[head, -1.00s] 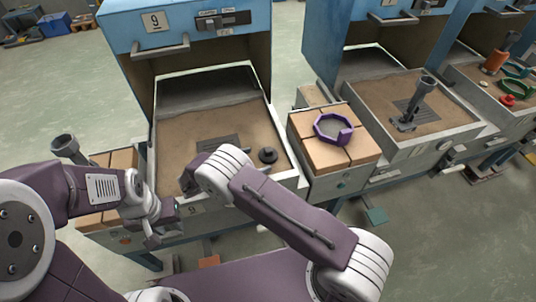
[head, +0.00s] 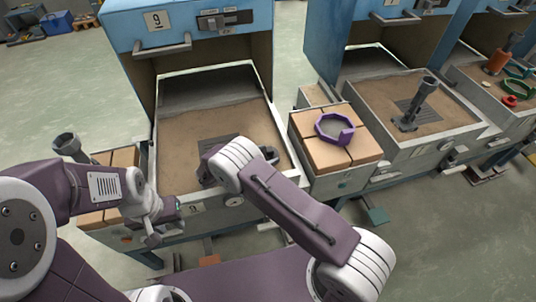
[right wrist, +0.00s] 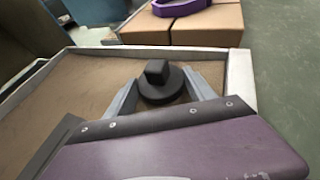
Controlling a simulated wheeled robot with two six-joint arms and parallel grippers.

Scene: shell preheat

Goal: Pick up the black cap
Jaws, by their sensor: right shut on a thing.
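The black cap (right wrist: 162,72) is a round dark disc with a square knob on top. In the right wrist view it sits between the two grey fingers of my right gripper (right wrist: 163,90), which is shut on it over the sand tray (right wrist: 75,97). In the head view the cap (head: 271,153) shows only in part at the tray's right side, behind my right arm, which hides the fingers there. My left gripper (head: 186,208) is at the tray's front edge, apart from the cap; its fingers are too small to read.
A purple ring-shaped clamp (head: 335,128) lies on tan blocks (head: 318,152) right of the tray. A grey upright tool (head: 415,104) stands in the neighbouring tray. The tray's pale rim (head: 287,148) runs close beside the cap.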

